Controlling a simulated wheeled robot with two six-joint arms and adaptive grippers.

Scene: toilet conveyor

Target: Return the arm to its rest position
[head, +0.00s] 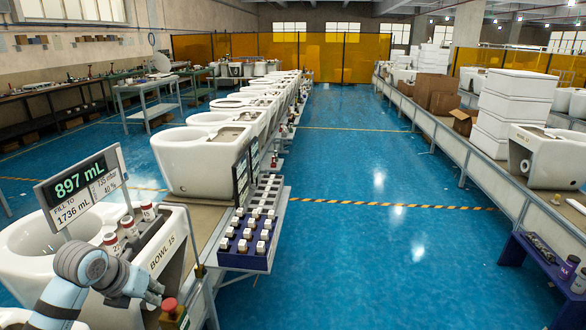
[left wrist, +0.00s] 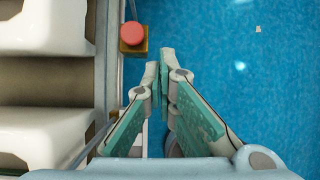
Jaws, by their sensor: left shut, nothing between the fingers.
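My left arm comes in from the lower left of the head view, with pale blue joints. My left gripper (head: 152,287) is beside the front of the nearest white toilet bowl (head: 35,240), marked BOWL 15, and close to a red push button (head: 170,305). In the left wrist view the two fingertips (left wrist: 164,62) are together with nothing between them, above the blue floor. The red button (left wrist: 132,34) is just to the left of the fingertips there, on a yellow box. My right gripper is not in view.
A display (head: 82,189) reading 897 mL stands over the near bowl, with several small bottles (head: 130,228) beside it. A purple rack (head: 245,258) of white-capped bottles sticks out from the line. The blue floor (head: 370,240) in the middle is clear; another conveyor (head: 450,135) runs along the right.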

